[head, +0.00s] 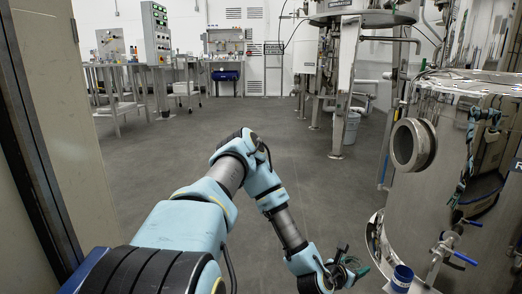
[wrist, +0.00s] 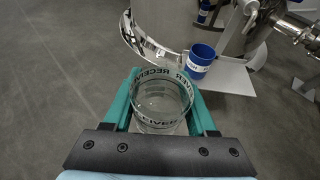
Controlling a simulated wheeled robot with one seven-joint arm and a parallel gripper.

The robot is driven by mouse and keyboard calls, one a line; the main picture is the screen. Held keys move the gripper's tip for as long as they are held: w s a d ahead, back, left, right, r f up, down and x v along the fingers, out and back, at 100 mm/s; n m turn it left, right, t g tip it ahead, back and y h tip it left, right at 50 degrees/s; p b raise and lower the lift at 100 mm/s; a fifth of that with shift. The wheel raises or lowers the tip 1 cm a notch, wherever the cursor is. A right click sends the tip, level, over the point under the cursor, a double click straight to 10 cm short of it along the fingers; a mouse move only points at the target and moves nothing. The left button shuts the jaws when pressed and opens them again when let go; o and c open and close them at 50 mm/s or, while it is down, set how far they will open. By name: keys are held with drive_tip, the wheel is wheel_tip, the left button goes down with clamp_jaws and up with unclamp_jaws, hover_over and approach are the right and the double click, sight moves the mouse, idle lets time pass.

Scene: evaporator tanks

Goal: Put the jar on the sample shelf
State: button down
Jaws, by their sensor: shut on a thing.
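A clear open jar (wrist: 160,108) with dark lettering around its rim stands between the teal fingers of my gripper (wrist: 160,82) in the wrist view. My gripper is shut on it, one finger on each side. In the head view my gripper (head: 345,272) is at the lower right, left of the tank; the jar is hard to make out there. A small pale shelf (wrist: 232,80) juts out beside the tank in the wrist view, beyond and right of the jar. I cannot read any label on the shelf.
A blue labelled cup (wrist: 200,62) stands on the shelf and also shows in the head view (head: 402,278). The steel tank (head: 440,200) with a round port fills the right side. Valves and pipes (wrist: 285,28) stick out near the shelf. The floor (head: 200,130) ahead is open.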

drive_tip(key=w+a+r+n+t+y+p, duration=0.1)
drive_tip(key=w+a+r+n+t+y, duration=0.2)
drive_tip(key=a, duration=1)
drive_tip(key=w+a+r+n+y+p, duration=0.1)
drive_tip(key=w+a+r+n+y, duration=0.35)
drive_tip(key=a, duration=0.85)
drive_tip(key=w+a+r+n+t+y+p, duration=0.2)
drive_tip(key=w+a+r+n+y, duration=0.15)
drive_tip(key=a, duration=0.95)
wheel_tip(320, 180, up, 38)
drive_tip(key=p, duration=3.7)
drive_tip(key=shift+w+f+m, duration=0.15)
drive_tip(key=shift+w+m, duration=0.15)
drive_tip(key=shift+m, duration=0.1)
drive_tip(key=shift+f, duration=0.1)
